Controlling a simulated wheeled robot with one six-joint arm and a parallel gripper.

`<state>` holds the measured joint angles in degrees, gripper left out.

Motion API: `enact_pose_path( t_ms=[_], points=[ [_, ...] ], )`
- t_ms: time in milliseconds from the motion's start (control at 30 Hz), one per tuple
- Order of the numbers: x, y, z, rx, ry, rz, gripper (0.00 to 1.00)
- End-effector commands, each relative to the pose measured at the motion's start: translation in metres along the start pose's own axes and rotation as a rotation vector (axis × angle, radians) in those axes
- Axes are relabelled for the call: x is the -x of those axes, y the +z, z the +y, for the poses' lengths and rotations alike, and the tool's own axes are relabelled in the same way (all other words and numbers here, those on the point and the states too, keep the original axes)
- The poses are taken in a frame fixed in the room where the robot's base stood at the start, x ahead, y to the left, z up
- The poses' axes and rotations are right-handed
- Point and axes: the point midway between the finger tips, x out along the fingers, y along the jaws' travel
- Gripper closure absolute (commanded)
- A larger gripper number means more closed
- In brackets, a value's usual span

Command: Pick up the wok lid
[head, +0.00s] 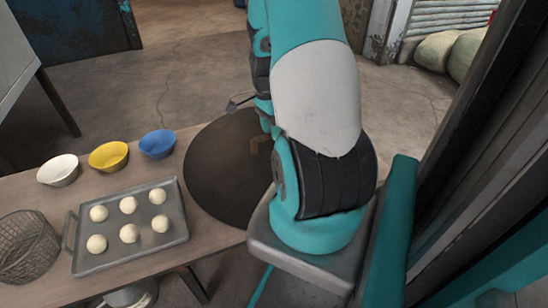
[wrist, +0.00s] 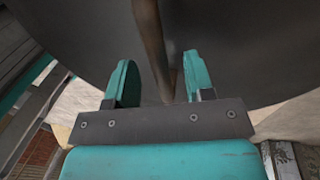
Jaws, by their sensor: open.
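The wok lid (head: 215,170) is a large dark round disc at the right end of the table, partly hidden behind my arm. A bit of its brown handle (head: 259,145) shows beside the arm. In the wrist view the dark lid (wrist: 80,35) fills most of the upper picture. Its brown bar handle (wrist: 149,35) runs down into the gap between my fingers. My gripper (wrist: 160,80) is open, with one teal finger on each side of the handle. I see a gap on both sides, so the fingers look apart from it. The arm largely hides the gripper in the head view.
A grey tray (head: 120,254) with several dough balls lies left of the lid on the wooden table (head: 205,231). White (head: 58,170), yellow (head: 108,156) and blue (head: 157,143) bowls stand behind it. A wire basket (head: 27,247) is at far left. Open concrete floor lies beyond.

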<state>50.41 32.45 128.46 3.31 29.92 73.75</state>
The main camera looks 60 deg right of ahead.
Motion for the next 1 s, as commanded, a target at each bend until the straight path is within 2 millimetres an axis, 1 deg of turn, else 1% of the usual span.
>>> enact_pose_path(
  t_ms=[33, 100, 333, 367, 400, 467, 500, 533, 567, 867, 1000],
  points=[
    [-0.016, 0.0, -0.001, 0.0, 0.003, -0.001, 0.52],
    [-0.022, 0.0, 0.0, 0.0, 0.001, 0.0, 0.52],
    [-0.021, 0.0, 0.0, 0.0, 0.0, 0.0, 0.52],
    [-0.021, 0.0, 0.0, 0.0, 0.0, 0.0, 0.56],
    [-0.021, 0.0, 0.0, 0.0, 0.0, 0.0, 0.65],
    [-0.021, 0.0, 0.0, 0.0, 0.0, 0.0, 0.79],
    [-0.021, 0.0, 0.0, 0.0, 0.0, 0.0, 0.88],
    [-0.021, 0.0, 0.0, 0.0, 0.0, 0.0, 0.95],
    [-0.021, 0.0, 0.0, 0.0, 0.0, 0.0, 1.0],
    [-0.019, 0.0, 0.0, 0.0, -0.001, 0.001, 1.0],
    [-0.013, 0.0, 0.001, 0.0, -0.001, 0.001, 1.0]
  ],
)
